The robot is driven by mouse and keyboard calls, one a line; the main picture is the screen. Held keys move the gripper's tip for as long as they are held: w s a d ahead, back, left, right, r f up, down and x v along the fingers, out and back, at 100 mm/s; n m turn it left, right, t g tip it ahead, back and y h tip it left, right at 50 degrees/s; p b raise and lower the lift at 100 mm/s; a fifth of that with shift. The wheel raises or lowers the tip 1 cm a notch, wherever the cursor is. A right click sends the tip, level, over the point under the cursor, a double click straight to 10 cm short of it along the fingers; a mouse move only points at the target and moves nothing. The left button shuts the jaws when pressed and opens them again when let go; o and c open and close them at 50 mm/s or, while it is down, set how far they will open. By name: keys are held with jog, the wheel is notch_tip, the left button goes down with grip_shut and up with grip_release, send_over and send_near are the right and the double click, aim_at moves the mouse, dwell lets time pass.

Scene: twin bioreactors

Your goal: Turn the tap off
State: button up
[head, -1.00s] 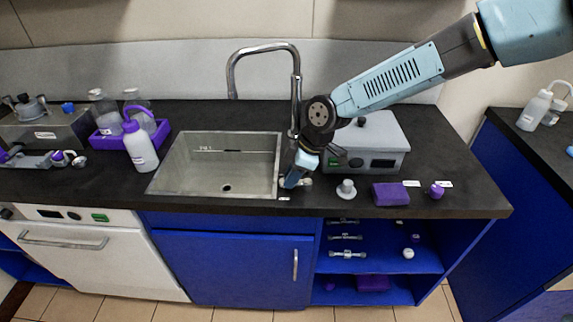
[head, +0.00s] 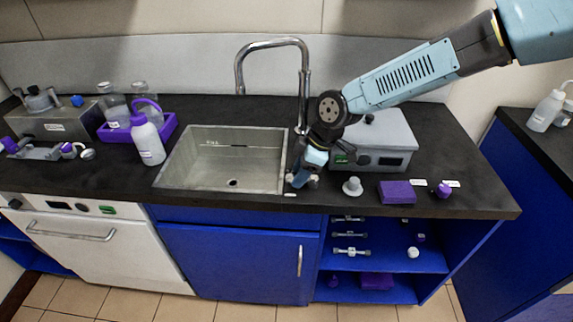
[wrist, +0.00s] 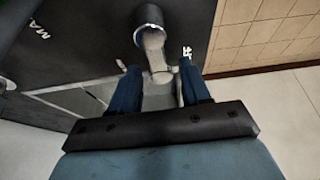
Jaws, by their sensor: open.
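The tap (head: 304,90) is a chrome gooseneck at the back right of the sink (head: 225,170); no stream of water shows under its spout. My gripper (head: 297,181) is low at the sink's right edge, pointing down. My gripper's two dark blue fingers (wrist: 158,68) are open, one on each side of the stem. I cannot tell whether either finger touches it. In the head view my gripper hides most of the handle.
A grey instrument box (head: 375,145) stands just right of my wrist. A pale round knob-like item (head: 352,187) and a purple block (head: 397,192) lie right of the gripper. A wash bottle (head: 148,140) and purple tray (head: 168,124) are left of the sink.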

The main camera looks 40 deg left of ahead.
jog(key=v, duration=1.3)
jog(key=shift+d+r, duration=0.2)
jog(key=shift+r, duration=0.05)
jog(key=shift+w, duration=0.1)
jog(key=w+d+r+m+t+h, duration=0.1)
jog(key=w+d+r+m+t, duration=0.2)
jog(key=d, duration=0.7)
jog(key=w+d+r+m+t+h, duration=0.1)
jog(key=w+d+r+m, duration=0.3)
jog(key=d, duration=0.6)
jog(key=w+d+r+m+t+h, duration=0.1)
jog(key=w+d+m, duration=0.1)
jog(key=d+m, duration=0.5)
jog(key=s+d+r+m+t, duration=0.1)
jog(key=s+d+m, duration=0.3)
jog(key=d, duration=0.5)
jog(key=s+d+r+m+t, duration=0.1)
jog(key=s+d+r+m, duration=0.2)
jog(key=d, duration=0.6)
jog(key=s+d+r+m+t, duration=0.1)
jog(key=s+d+m, duration=0.3)
jog(key=d, duration=0.5)
jog(key=shift+s+r+m, duration=0.3)
jog(key=shift+s+r, duration=0.55)
jog(key=shift+s, duration=0.1)
